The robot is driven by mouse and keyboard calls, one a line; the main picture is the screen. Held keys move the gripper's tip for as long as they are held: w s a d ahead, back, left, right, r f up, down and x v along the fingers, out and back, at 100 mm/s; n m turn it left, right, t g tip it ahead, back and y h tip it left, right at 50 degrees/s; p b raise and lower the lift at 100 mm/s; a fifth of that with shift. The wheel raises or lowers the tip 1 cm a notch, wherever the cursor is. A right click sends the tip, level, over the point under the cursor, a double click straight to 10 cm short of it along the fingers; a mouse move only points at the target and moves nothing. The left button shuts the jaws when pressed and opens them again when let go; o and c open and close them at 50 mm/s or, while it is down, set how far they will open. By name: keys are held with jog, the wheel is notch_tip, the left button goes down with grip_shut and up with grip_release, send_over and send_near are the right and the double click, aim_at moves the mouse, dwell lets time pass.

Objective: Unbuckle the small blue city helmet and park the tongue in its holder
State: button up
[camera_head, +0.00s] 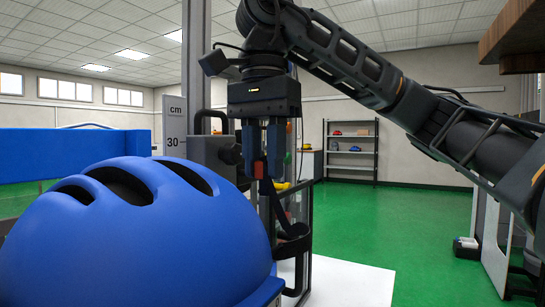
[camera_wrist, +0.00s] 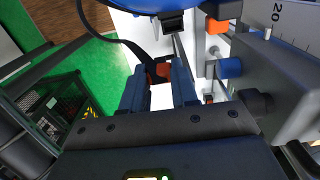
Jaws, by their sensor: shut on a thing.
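The blue helmet (camera_head: 130,235) fills the lower left of the head view, and its edge shows at the top of the wrist view (camera_wrist: 150,5). My gripper (camera_head: 263,178) is just right of the helmet, pointing down. In the wrist view its fingers (camera_wrist: 158,85) are shut on a small red piece (camera_wrist: 160,70), which looks like the buckle tongue. A black strap (camera_wrist: 112,38) leads from it to the upper left. A black part (camera_wrist: 172,22), perhaps the other buckle half, sits by the helmet edge, apart from the fingers. I cannot make out the tongue holder for certain.
A post with a centimetre scale (camera_head: 175,125) stands behind the helmet. In the wrist view a grey block (camera_wrist: 270,75) with a blue cylinder (camera_wrist: 230,68) is close right of the fingers. A shelf (camera_head: 350,152) stands far back. Green floor at right is mostly open.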

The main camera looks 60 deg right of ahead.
jog(key=shift+w+a+r, duration=0.2)
jog(key=shift+w+a, duration=1)
jog(key=shift+a, duration=0.3)
jog(key=shift+f, duration=0.3)
jog(key=shift+f, duration=0.35)
jog(key=shift+s+a+f+b, duration=0.1)
jog(key=shift+f+b, duration=1.35)
jog(key=shift+f, duration=0.2)
dwell(2.2)
dwell(0.3)
jog(key=o, duration=0.9)
jog(key=shift+r, duration=0.1)
